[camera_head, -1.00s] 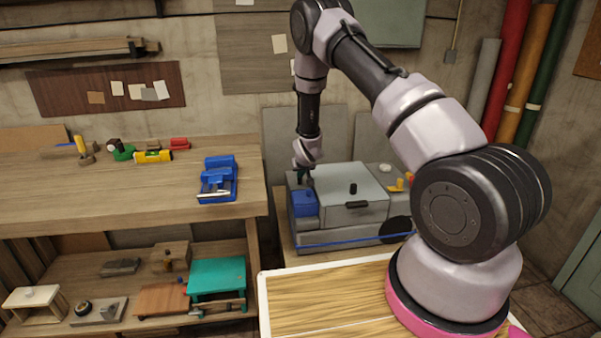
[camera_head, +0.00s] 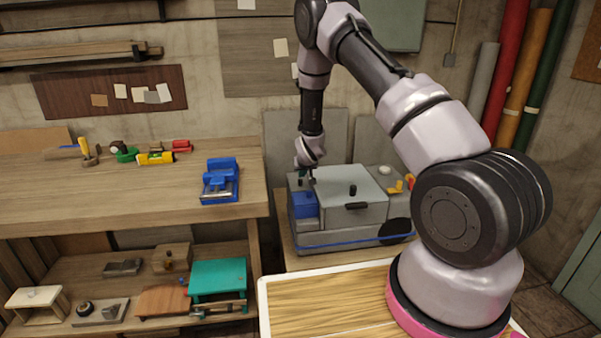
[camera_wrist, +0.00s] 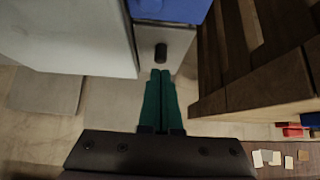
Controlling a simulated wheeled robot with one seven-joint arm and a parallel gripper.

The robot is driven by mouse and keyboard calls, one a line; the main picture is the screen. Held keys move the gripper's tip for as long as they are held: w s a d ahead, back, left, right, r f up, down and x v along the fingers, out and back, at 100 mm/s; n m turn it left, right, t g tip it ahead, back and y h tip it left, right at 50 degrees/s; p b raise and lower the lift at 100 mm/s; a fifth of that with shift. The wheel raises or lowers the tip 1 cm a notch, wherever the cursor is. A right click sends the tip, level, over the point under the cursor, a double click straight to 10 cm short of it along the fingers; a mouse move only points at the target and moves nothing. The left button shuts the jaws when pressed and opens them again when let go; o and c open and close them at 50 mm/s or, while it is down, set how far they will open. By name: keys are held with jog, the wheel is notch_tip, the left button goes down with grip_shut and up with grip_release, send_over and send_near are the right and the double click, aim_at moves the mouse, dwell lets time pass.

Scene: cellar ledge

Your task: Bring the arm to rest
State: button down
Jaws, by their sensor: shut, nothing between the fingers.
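My gripper (camera_wrist: 160,75) shows in the wrist view with its two green fingers shut together and nothing between them. In the head view my gripper (camera_head: 305,177) hangs down at the end of the arm, over the left part of the grey machine (camera_head: 350,217). A blue part (camera_head: 304,205) of the machine lies just below it. In the wrist view a dark knob (camera_wrist: 160,52) on a grey surface shows just beyond the fingertips. I cannot tell whether the fingers touch anything.
A wooden workbench (camera_head: 110,205) stands left of the machine, with a blue vise (camera_head: 221,185) and several small tools. A lower shelf holds a teal stool (camera_head: 218,278). A wood-topped surface (camera_head: 320,305) is in front. Coloured rolls (camera_head: 500,75) lean at the right wall.

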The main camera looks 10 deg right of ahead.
jog(key=s, duration=0.1)
jog(key=s+f, duration=0.1)
jog(key=s, duration=0.3)
jog(key=shift+s+f, duration=0.1)
jog(key=shift+f, duration=0.15)
jog(key=s+d+r+m, duration=0.15)
jog(key=s+r, duration=0.25)
jog(key=r, duration=0.7)
jog(key=s+d+r+y, duration=0.1)
jog(key=s+d+r, duration=0.15)
jog(key=r, duration=0.85)
jog(key=s+d+r+m, duration=0.1)
jog(key=s+r, duration=0.3)
jog(key=r, duration=0.7)
jog(key=s+r, duration=0.4)
jog(key=s, duration=0.5)
jog(key=s+d+r+m, duration=0.1)
jog(key=s+r, duration=0.3)
jog(key=s, duration=0.5)
jog(key=s+r+g+y, duration=0.1)
jog(key=s+r, duration=0.3)
jog(key=s, duration=0.5)
jog(key=shift+s+d+r, duration=0.15)
jog(key=shift+s+r, duration=0.1)
jog(key=shift+r, duration=0.1)
jog(key=shift+m, duration=0.25)
